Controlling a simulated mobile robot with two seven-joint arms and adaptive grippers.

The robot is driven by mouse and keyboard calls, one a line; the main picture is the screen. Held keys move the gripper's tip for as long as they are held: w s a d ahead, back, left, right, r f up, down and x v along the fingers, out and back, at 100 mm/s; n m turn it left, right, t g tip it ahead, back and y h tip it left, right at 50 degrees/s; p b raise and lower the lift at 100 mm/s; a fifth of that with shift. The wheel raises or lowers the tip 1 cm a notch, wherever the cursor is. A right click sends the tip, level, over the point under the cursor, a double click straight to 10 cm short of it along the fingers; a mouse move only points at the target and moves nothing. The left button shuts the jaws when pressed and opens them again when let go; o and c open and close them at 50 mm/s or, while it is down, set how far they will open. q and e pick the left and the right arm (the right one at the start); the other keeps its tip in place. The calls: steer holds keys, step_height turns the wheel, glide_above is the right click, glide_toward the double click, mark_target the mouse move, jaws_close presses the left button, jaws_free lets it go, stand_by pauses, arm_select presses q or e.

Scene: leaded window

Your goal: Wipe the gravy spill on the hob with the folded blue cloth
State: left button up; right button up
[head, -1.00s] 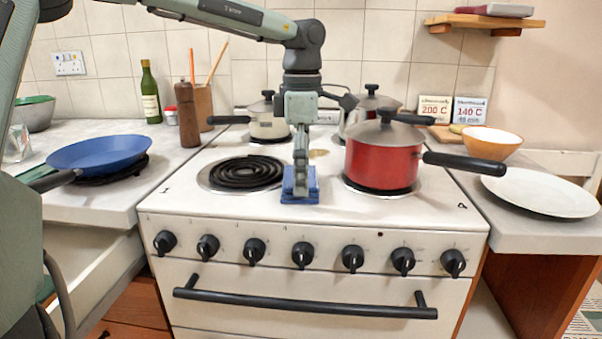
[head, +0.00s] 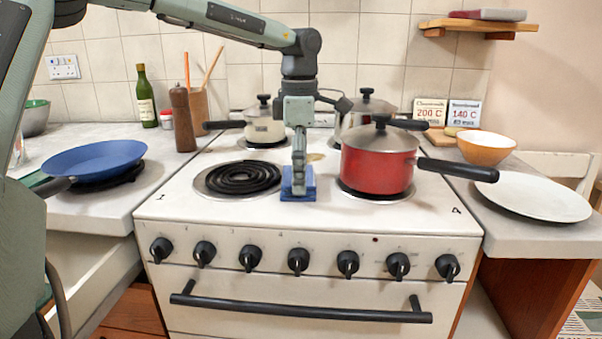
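The folded blue cloth (head: 312,188) lies at the middle of the white hob (head: 270,216), between the left front coil and the red pot. My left gripper (head: 299,188) points down over it and appears shut on it; the fingers hide part of the cloth. A small yellowish-brown patch, apparently the gravy spill (head: 316,156), shows behind the cloth, partly hidden by my gripper. Whether any lies under the cloth cannot be seen. My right gripper is not in view.
A red lidded pot (head: 376,168) stands close right of the cloth, its handle pointing right. The black coil (head: 243,178) is bare at left. A cream pot (head: 264,128) and another pot (head: 366,106) stand behind. A blue pan (head: 92,160) is on the left counter.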

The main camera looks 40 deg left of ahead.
mark_target(295, 205)
arm_select(q)
steer(key=shift+s+d+f+b, duration=0.1)
steer(key=shift+s+d+b, duration=0.2)
steer(key=shift+s, duration=0.45)
steer(key=shift+s+d+b, duration=0.25)
steer(key=shift+s+d, duration=0.15)
steer(key=shift+s, duration=0.35)
steer(key=shift+s+d+f+b, duration=0.1)
steer(key=shift+s+d+b, duration=0.2)
steer(key=shift+s, duration=0.45)
steer(key=shift+s+d+r, duration=0.2)
steer(key=shift+s+d, duration=0.35)
steer(key=shift+s, duration=0.1)
steer(key=shift+r, duration=0.1)
step_height(295, 205, up, 4)
steer(key=shift+w+f+p, duration=0.1)
steer(key=shift+f+p, duration=0.05)
steer(key=shift+p, duration=1.05)
step_height(295, 205, up, 2)
steer(key=shift+r+p, duration=0.1)
steer(key=shift+p, duration=0.4)
steer(key=shift+r, duration=0.15)
